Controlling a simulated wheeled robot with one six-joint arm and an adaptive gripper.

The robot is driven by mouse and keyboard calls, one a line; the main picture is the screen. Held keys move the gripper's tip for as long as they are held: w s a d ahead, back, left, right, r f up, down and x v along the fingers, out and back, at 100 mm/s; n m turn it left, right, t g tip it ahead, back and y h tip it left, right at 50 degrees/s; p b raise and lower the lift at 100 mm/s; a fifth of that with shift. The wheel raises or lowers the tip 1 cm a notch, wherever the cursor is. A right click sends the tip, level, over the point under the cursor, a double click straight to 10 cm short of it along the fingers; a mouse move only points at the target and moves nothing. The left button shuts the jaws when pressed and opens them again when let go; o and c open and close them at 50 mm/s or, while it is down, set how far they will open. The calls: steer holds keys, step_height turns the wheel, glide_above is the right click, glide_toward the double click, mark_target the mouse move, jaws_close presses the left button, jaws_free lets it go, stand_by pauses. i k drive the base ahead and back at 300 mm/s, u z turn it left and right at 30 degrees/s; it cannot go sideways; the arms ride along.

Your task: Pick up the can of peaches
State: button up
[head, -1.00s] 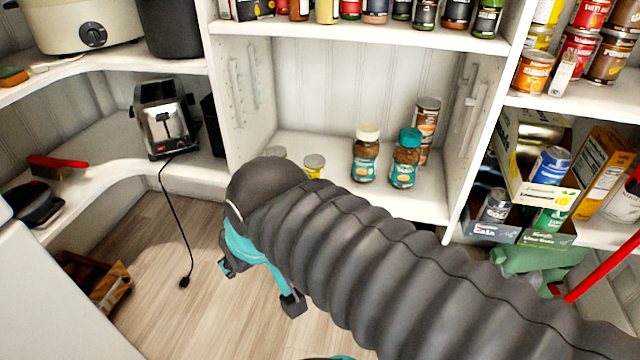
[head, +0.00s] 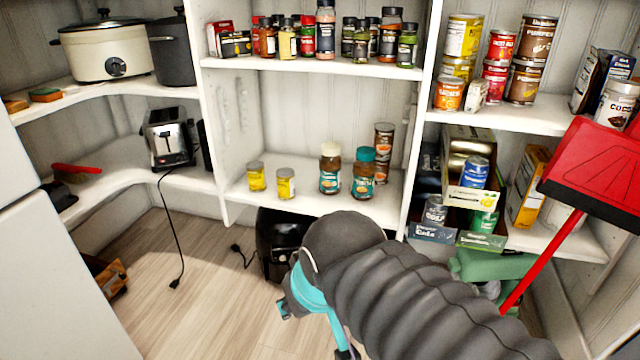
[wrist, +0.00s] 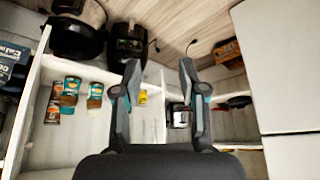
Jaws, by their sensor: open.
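No label in view can be read clearly as peaches. A short can with an orange label (head: 448,93) stands at the front left of the upper right shelf and could be it. Yellow and red cans and large brown pumpkin cans (head: 531,60) stand close by. My gripper (head: 314,330) hangs low over the floor in the head view, below and left of those cans, partly hidden by my sleeved arm. In the wrist view my gripper (wrist: 160,75) has its fingers apart with nothing between them. The orange can cannot be made out there.
The middle shelf holds two small yellow jars (head: 286,183), two coffee jars (head: 330,168) and a stack of brown cans (head: 383,152). A red dustpan (head: 597,170) stands in front of the right shelves. A black appliance (head: 275,245) sits on the floor. Open floor lies left.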

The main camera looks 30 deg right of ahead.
mark_target(285, 176)
steer(key=z, duration=0.8)
steer(key=i, duration=1)
